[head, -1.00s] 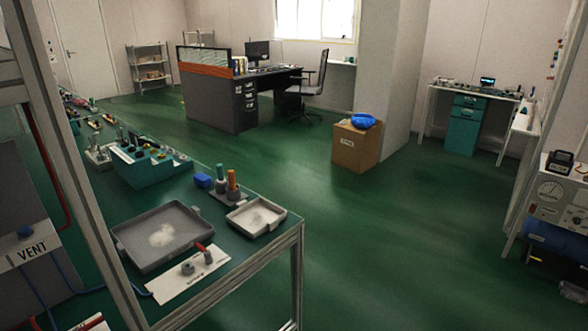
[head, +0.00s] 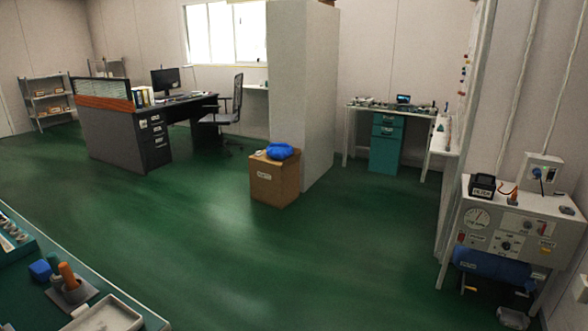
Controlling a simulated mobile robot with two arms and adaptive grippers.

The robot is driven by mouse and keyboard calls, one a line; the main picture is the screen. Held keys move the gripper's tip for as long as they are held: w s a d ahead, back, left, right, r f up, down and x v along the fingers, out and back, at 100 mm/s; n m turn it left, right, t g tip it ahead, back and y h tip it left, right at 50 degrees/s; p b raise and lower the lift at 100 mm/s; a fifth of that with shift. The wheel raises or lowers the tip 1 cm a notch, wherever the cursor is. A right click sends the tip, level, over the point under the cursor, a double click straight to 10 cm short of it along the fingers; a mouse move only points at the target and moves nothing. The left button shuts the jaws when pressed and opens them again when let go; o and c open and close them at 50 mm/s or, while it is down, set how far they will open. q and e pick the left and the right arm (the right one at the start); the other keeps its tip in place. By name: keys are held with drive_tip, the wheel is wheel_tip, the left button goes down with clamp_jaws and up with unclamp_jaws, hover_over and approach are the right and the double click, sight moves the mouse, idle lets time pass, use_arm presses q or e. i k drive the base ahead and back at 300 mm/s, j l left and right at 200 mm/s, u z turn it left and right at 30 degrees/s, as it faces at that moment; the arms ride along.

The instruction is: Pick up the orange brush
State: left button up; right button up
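An upright orange handle (head: 68,274), which looks like the orange brush, stands in a grey holder (head: 72,296) on the teal-topped bench (head: 135,305) at the lower left. Its lower end is hidden in the holder, so bristles do not show. A teal handle (head: 54,259) stands just behind it. Neither of my grippers is in view.
A blue block (head: 40,270) sits left of the holder, and a pale tray (head: 105,317) lies in front. A cardboard box (head: 274,184) stands on the open green floor. A gauge cart (head: 520,215) stands at right, with a small orange item (head: 513,197) on top.

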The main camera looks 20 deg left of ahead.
sight(65, 270)
drive_tip(key=i+u, duration=0.25)
drive_tip(key=u, duration=0.15)
drive_tip(key=i+l+u, duration=0.15)
drive_tip(key=u, duration=0.25)
drive_tip(key=i+l+u, duration=0.25)
drive_tip(key=u, duration=0.15)
drive_tip(key=i+l+u, duration=0.3)
drive_tip(key=u, duration=0.15)
